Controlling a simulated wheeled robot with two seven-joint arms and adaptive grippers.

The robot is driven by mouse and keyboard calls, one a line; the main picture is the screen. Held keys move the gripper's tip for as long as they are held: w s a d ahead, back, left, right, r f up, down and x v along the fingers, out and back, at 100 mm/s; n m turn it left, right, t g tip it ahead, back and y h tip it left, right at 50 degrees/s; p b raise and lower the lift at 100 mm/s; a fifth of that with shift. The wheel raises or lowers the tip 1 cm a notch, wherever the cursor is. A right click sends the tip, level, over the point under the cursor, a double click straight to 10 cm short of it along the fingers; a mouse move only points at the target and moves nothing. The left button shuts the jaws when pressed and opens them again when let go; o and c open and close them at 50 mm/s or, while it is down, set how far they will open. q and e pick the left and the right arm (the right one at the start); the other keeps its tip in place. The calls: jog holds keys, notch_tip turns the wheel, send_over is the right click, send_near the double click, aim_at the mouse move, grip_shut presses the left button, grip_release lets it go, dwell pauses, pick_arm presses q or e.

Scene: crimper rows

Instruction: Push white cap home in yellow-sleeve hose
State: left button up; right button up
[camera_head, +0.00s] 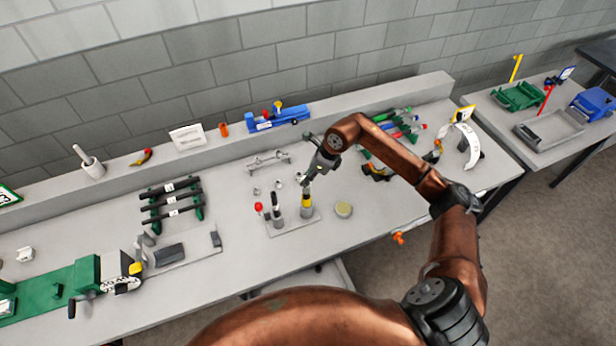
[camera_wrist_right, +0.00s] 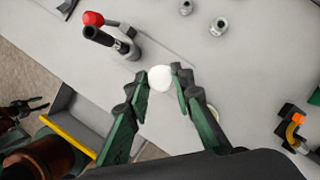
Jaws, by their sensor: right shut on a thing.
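The yellow-sleeve hose (camera_head: 306,207) stands upright on a grey base plate (camera_head: 292,228) in the head view. My right gripper (camera_head: 309,180) is right above its top. In the right wrist view the round white cap (camera_wrist_right: 159,78) sits between the green-padded fingertips of my right gripper (camera_wrist_right: 160,82), which is shut on it. The cap and fingers hide the hose in that view, so I cannot tell how deep the cap sits. A dark pronged shape at the far left of the wrist view looks like my left gripper (camera_wrist_right: 22,108); its jaws are unclear.
A round yellowish dish (camera_head: 343,209) is to the right. Small metal fittings (camera_head: 279,184) lie behind. The bench front is mostly clear.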

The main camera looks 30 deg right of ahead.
jog(key=shift+f, duration=0.4)
jog(key=o, duration=0.8)
jog(key=shift+r, duration=0.1)
jog(key=v, duration=1.2)
